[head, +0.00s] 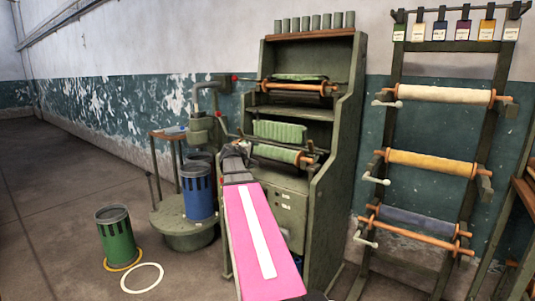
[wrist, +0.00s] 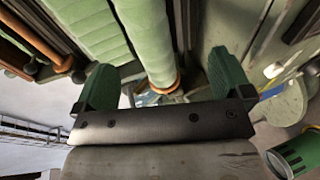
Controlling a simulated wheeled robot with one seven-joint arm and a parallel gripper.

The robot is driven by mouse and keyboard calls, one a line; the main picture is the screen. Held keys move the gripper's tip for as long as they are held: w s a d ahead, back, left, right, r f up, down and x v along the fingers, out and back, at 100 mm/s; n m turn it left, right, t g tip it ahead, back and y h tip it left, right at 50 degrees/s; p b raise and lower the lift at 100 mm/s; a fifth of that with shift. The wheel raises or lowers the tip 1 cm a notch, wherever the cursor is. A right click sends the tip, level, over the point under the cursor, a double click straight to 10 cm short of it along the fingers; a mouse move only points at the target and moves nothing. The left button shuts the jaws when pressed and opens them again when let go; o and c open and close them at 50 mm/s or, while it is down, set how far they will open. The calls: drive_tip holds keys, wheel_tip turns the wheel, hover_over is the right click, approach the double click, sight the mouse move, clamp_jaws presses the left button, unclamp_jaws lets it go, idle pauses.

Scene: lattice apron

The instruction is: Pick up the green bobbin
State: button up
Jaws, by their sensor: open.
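The green bobbin (head: 275,152) is a pale green roll with orange ends, lying across the front of the grey-green cabinet in the head view. In the wrist view the green roll (wrist: 146,38) runs from the top edge down to an orange end between my fingers. My gripper (wrist: 162,80) is open, with one green-padded finger on each side of the roll. I cannot tell whether either finger touches it. In the head view my gripper is at the roll's left end, partly hidden by my pink arm link.
A ribbed green piece (head: 280,132) is just above the roll. An orange rod (head: 300,87) crosses the cabinet higher up. A rack with a yellow roll (head: 430,163) stands at right. A blue can (head: 197,195) and a green can (head: 117,238) stand at left; floor beyond is clear.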

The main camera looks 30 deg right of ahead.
sight(262, 151)
drive_tip(key=w+d, duration=0.1)
drive_tip(key=d, duration=0.2)
drive_tip(key=w+d, duration=0.1)
drive_tip(key=d, duration=0.1)
drive_tip(key=shift+w+d, duration=0.2)
drive_tip(key=shift+w, duration=0.1)
drive_tip(key=shift+s+d+x, duration=0.1)
drive_tip(key=shift+s+x, duration=0.05)
drive_tip(key=shift+x, duration=0.75)
drive_tip(key=shift+s+d+x, duration=0.1)
drive_tip(key=shift+s+x, duration=0.05)
drive_tip(key=shift+x, duration=0.8)
drive_tip(key=shift+s+d+x, duration=0.1)
drive_tip(key=shift+x, duration=0.8)
drive_tip(key=shift+r, duration=0.15)
drive_tip(key=c, duration=1.3)
drive_tip(key=shift+r, duration=0.1)
